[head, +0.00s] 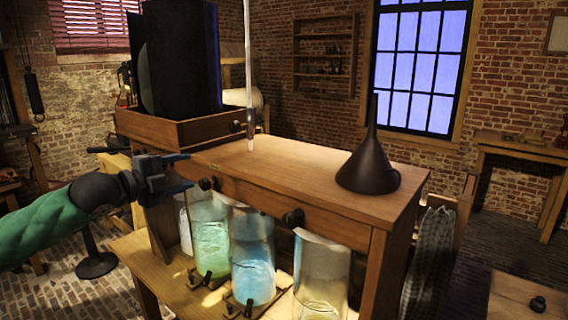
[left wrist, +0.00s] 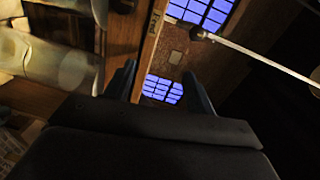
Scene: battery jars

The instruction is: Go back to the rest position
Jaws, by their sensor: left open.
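My left gripper (head: 187,171) is open in the head view, in front of the left part of the wooden cabinet, with nothing between its fingers. Its two fingers also show apart in the left wrist view (left wrist: 160,88). The glass jars stand under the cabinet top: one with green liquid (head: 210,240), one with blue liquid (head: 253,258) and one with pale yellowish liquid (head: 321,275). The gripper is above and left of the green jar, apart from it as far as I can see. My right gripper is not in view.
A dark funnel (head: 367,165) stands on the right of the cabinet top (head: 290,172). The middle of the top is clear.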

